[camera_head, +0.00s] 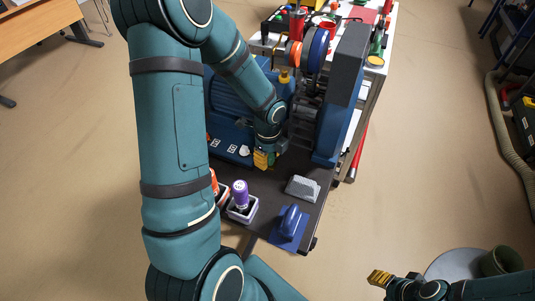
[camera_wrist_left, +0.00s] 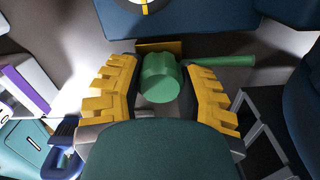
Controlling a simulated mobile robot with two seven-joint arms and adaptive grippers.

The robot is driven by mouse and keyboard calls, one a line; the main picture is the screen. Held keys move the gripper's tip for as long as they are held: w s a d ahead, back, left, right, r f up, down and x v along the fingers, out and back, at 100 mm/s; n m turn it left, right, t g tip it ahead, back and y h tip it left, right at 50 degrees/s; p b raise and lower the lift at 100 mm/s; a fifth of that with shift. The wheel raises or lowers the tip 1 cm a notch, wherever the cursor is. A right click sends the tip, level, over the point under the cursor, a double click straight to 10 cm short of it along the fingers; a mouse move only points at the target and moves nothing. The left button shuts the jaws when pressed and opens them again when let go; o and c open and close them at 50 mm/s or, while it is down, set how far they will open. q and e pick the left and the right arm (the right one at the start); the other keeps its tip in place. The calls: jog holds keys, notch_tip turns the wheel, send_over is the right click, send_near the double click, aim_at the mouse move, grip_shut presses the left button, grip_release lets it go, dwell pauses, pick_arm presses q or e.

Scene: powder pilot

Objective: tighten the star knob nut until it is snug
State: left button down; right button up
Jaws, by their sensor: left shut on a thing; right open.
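My left gripper (camera_head: 262,158) is low beside the blue machine (camera_head: 240,95), above the dark bench top. In the left wrist view its yellow fingers (camera_wrist_left: 160,85) stand on both sides of a green rounded piece (camera_wrist_left: 160,78), which has a thin green bar running off to the right. The gripper is shut on this piece. In the head view only a small bit of green shows beside the fingertips. I cannot make out a star shape or thread, so how snug it is cannot be seen. My right gripper (camera_head: 380,278) is open, apart from the bench at the lower right.
On the bench (camera_head: 283,165) are a purple-topped item (camera_head: 240,193) in a white holder, a grey block (camera_head: 302,188) and a blue handled tool (camera_head: 290,224). A white table (camera_head: 378,72) with tools stands behind.

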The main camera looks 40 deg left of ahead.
pick_arm(q)
jog(key=shift+r+m, duration=0.15)
jog(key=shift+m, duration=0.35)
jog(key=c, duration=0.6)
grip_release()
pick_arm(e)
jog(key=shift+s+r, duration=0.1)
jog(key=shift+r, duration=0.5)
pick_arm(q)
notch_tip(320, 180, up, 12)
jog(key=shift+f, duration=0.1)
